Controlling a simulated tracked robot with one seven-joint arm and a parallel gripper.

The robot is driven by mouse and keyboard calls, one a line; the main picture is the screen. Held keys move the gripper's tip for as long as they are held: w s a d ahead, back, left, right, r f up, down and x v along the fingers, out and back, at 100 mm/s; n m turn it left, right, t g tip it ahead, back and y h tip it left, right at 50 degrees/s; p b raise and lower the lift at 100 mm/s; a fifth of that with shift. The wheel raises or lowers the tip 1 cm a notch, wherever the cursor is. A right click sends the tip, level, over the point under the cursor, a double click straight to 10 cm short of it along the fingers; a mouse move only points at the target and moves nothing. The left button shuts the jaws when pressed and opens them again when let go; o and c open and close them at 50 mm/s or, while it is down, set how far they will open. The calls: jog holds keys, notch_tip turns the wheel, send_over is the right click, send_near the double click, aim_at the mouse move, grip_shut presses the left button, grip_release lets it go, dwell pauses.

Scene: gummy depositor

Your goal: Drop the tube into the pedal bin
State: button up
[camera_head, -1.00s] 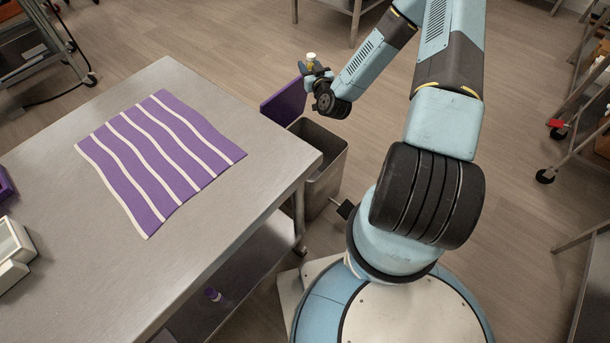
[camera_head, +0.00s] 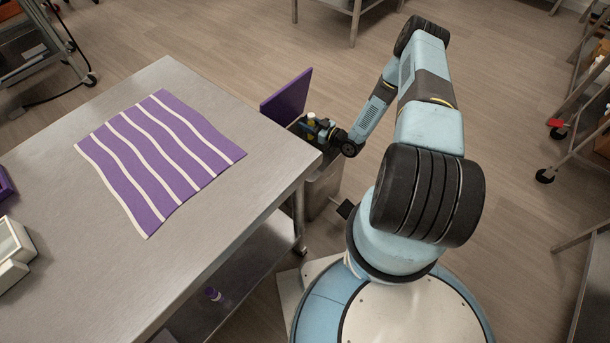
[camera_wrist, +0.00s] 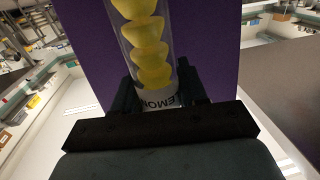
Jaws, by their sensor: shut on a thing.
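A clear tube (camera_wrist: 148,45) with yellow pieces inside and a white label stands between my gripper's fingers in the wrist view. In the head view the tube (camera_head: 311,117) shows small, with a pale top. My gripper (camera_head: 322,128) is shut on it, at the mouth of the pedal bin. The pedal bin (camera_head: 325,185) is a grey metal box beside the table, with its purple lid (camera_head: 288,97) raised. The lid (camera_wrist: 215,50) fills the background behind the tube in the wrist view. My gripper (camera_wrist: 160,95) and wrist hide much of the bin's opening.
A steel table (camera_head: 230,205) with a purple and white striped cloth (camera_head: 160,155) stands left of the bin, its corner close to my gripper. Racks stand at the right; floor between is clear.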

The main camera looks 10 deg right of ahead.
jog(key=shift+d+f, duration=0.1)
jog(key=shift+f, duration=2.35)
jog(key=o, duration=1.2)
jog(key=shift+c, duration=0.2)
